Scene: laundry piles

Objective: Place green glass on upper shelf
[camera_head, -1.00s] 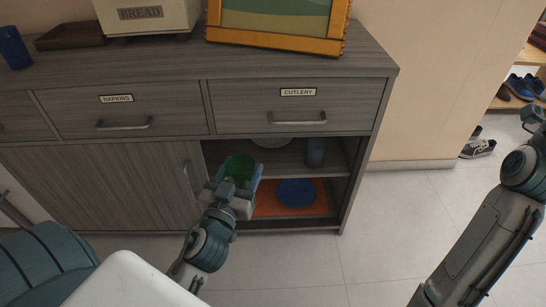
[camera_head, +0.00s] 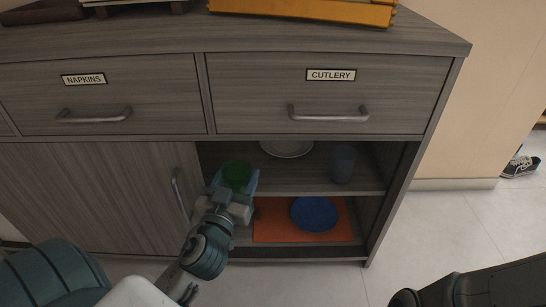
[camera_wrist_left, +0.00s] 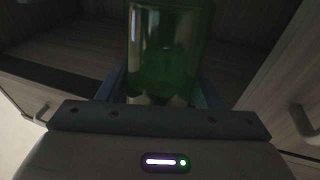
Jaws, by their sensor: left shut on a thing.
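The green glass (camera_head: 236,174) is upright in my left gripper (camera_head: 234,186), at the left part of the open cabinet section. My left gripper is shut on the glass, with a finger on each side. The glass also fills the middle of the left wrist view (camera_wrist_left: 168,50). The upper shelf (camera_head: 290,182) holds a white plate (camera_head: 287,147) at the back and a grey-blue glass (camera_head: 343,164) on the right. I cannot tell whether the green glass touches the shelf. My right gripper is out of the picture.
Below the shelf, a blue plate (camera_head: 314,214) lies on an orange mat (camera_head: 272,222). The closed cabinet door (camera_head: 100,195) with its handle (camera_head: 181,195) is just left of the opening. The cutlery drawer (camera_head: 260,100) above is shut. The shelf's middle is clear.

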